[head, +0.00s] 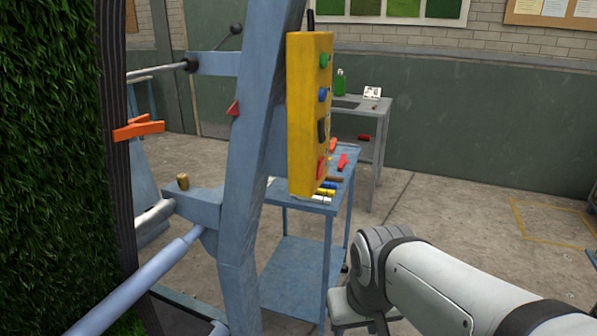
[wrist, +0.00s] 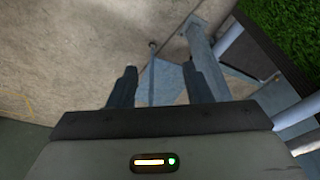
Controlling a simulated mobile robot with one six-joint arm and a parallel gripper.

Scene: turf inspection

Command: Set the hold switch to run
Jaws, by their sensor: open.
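A yellow control box (head: 305,112) is fixed to the blue-grey steel frame in the head view, seen nearly edge-on. Its face carries a green button (head: 325,60), a blue button (head: 323,94), a dark switch (head: 321,130) and a red part (head: 320,168) low down. I cannot tell which of these is the hold switch, or read any position. My gripper (wrist: 160,78) is open and empty in the wrist view, with floor and frame beyond its fingers. The box does not show in the wrist view. In the head view my arm comes in from the lower right; the gripper cannot be made out there.
The blue-grey frame post (head: 245,180) stands beside the box, with a turf roll (head: 50,130) at left. A blue trolley (head: 300,270) with red, yellow and dark items stands behind the box. A grey table (head: 372,125) holds a green bottle (head: 340,82). Floor at right is clear.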

